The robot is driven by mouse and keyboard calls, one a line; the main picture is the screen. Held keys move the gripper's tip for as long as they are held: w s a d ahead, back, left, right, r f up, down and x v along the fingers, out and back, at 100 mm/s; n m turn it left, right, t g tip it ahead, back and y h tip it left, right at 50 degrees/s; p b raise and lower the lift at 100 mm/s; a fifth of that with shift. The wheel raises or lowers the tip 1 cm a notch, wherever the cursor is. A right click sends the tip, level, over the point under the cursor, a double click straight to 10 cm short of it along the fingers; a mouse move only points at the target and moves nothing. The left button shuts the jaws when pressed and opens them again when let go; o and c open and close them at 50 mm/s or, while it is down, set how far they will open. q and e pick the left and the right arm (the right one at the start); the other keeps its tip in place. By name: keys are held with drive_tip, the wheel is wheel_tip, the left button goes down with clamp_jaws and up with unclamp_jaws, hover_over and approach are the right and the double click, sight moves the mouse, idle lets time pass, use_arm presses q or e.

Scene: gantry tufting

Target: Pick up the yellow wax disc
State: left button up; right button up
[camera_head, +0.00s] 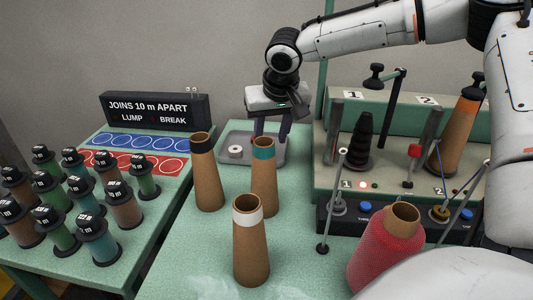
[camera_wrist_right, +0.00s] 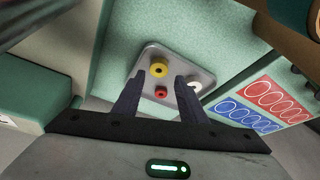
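The yellow wax disc (camera_wrist_right: 159,69) lies in a grey tray (camera_wrist_right: 202,74), beside a red disc (camera_wrist_right: 161,92) and a white disc (camera_wrist_right: 195,86). In the head view the tray (camera_head: 226,138) is at the back of the green table, and only the white disc (camera_head: 235,151) shows clearly in it. The yellow disc is hidden there. My right gripper (camera_head: 271,130) points down over the right part of the tray. In the right wrist view its fingers (camera_wrist_right: 158,81) are apart and empty, with the yellow disc just beyond the gap between their tips. My left gripper is not in view.
Cones with black (camera_head: 207,174), teal (camera_head: 264,177) and white (camera_head: 250,243) bands stand in front of the tray. A green machine with posts (camera_head: 420,178) and a red yarn cone (camera_head: 384,250) are at right. Several capped spools (camera_head: 97,240) fill the left table.

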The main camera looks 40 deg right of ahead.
drive_tip(key=x, duration=0.6)
drive_tip(key=shift+w+d+r, duration=0.1)
drive_tip(key=shift+d+r, duration=0.05)
drive_tip(key=shift+c, duration=0.4)
drive_tip(key=c, duration=0.7)
